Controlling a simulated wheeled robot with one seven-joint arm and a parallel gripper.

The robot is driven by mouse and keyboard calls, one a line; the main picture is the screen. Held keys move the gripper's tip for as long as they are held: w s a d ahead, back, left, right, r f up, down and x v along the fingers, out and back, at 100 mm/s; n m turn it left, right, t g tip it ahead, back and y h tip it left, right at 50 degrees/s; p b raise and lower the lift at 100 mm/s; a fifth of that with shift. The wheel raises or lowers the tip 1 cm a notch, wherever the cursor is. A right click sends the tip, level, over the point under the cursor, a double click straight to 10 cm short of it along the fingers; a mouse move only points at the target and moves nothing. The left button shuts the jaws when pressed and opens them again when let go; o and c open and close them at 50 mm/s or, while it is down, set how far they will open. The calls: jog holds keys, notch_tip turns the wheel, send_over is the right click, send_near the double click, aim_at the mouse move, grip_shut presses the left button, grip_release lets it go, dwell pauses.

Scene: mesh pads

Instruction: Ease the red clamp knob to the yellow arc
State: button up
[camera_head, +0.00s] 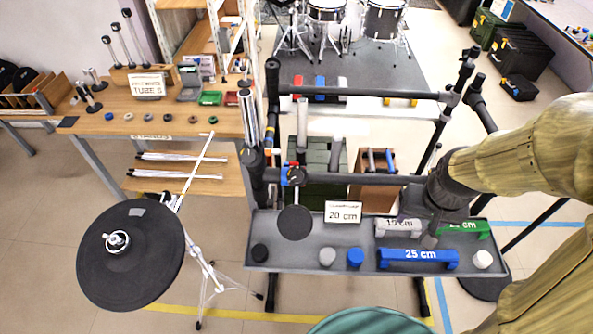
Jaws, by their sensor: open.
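A small red part (293,165), which looks like the clamp knob, sits at the left part of the rack's lower crossbar, beside a blue part (284,177) and a black clamp. A dark round pad (295,222) hangs just below it. I cannot make out a yellow arc at this clamp; the parts are too small. My gripper (415,230) is at the right, below the dark wrist and over the tray's grey and blue blocks. It is open, well to the right of the red part and apart from it.
A grey tray (300,258) below holds a blue 25 cm block (418,257), a green block (463,228), several round caps and a 20 cm card (342,212). A large black pad (130,254) on a stand is at left. A wooden bench (165,118) stands behind it.

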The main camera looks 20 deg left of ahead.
jog(key=w+a+r+n, duration=0.1)
jog(key=w+a+r, duration=0.1)
jog(key=w+a, duration=0.65)
jog(key=n+g+p, duration=0.2)
jog(key=p, duration=0.1)
send_over(297, 174)
jog(key=shift+a, duration=0.3)
jog(key=shift+f, duration=0.1)
jog(key=f+p, duration=0.1)
jog(key=f, duration=0.4)
jog(key=f+p, duration=0.1)
jog(key=f, duration=0.5)
jog(key=f+p, duration=0.1)
jog(key=f, duration=0.5)
jog(key=shift+d+f, duration=0.15)
jog(key=shift+d, duration=0.1)
